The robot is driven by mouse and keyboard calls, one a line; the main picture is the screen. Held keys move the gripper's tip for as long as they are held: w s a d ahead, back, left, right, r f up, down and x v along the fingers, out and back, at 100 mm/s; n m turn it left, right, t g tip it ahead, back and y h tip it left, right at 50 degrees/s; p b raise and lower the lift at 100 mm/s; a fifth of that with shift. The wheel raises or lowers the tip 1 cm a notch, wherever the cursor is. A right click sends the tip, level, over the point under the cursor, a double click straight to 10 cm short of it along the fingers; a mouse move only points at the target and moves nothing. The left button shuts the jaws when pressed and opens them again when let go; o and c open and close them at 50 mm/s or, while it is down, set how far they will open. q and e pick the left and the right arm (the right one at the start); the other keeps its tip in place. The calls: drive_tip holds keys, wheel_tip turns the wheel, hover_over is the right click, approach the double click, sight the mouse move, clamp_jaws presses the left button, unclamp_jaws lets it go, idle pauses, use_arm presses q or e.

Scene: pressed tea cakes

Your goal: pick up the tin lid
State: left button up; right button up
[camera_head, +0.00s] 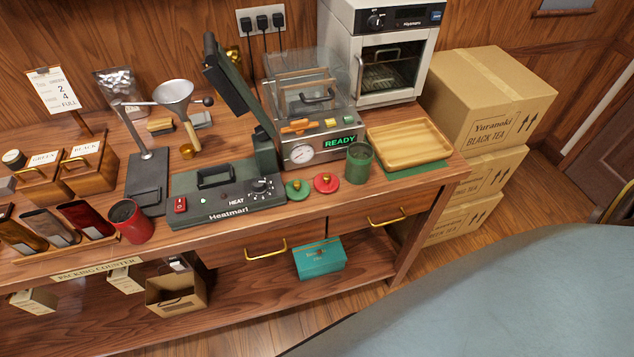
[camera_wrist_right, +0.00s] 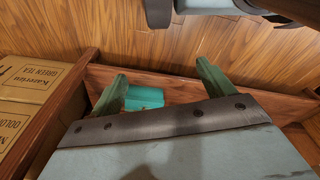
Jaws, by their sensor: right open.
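Two small tin lids lie on the counter in the head view: a green lid (camera_head: 298,189) and a red lid (camera_head: 326,182), side by side, each with a gold knob. An open green tin (camera_head: 360,163) stands right of them. An open red tin (camera_head: 130,221) stands farther left, with dark contents. My right gripper (camera_wrist_right: 162,68) shows in the right wrist view, its two green fingers wide apart with nothing gripped. Neither lid shows in that view. My left gripper is not in view.
The sealer (camera_head: 225,190) stands left of the lids, and the READY machine (camera_head: 310,150) behind them. A wooden tray (camera_head: 410,145) is to the right. A teal box (camera_head: 320,257) sits on the lower shelf. Cartons (camera_head: 490,95) stand right of the counter.

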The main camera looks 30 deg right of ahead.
drive_tip(key=w+a+r+t, duration=0.1)
drive_tip(key=w+r, duration=0.4)
drive_tip(key=r, duration=0.4)
drive_tip(key=w+a+r+m+b, duration=0.1)
drive_tip(key=w+r, duration=0.3)
drive_tip(key=r, duration=0.5)
drive_tip(key=w+a+r+t, duration=0.1)
drive_tip(key=w+r, duration=0.4)
drive_tip(key=r, duration=0.4)
drive_tip(key=w+a+r+m+y, duration=0.2)
drive_tip(key=w+a+r+m, duration=0.2)
drive_tip(key=w, duration=0.4)
wheel_tip(320, 180, up, 14)
drive_tip(key=m+g+h, duration=0.2)
drive_tip(key=m+g, duration=0.2)
drive_tip(key=m, duration=1.1)
hover_over(326, 176)
drive_tip(key=a, duration=0.1)
wheel_tip(326, 176, down, 7)
drive_tip(key=shift+f+b, duration=0.1)
drive_tip(key=shift+b, duration=0.75)
drive_tip(key=f, duration=0.2)
drive_tip(key=d+f, duration=0.1)
drive_tip(key=f, duration=0.1)
drive_tip(key=shift+f+b, duration=0.15)
drive_tip(key=shift+b, duration=0.15)
drive_tip(key=shift+f, duration=0.4)
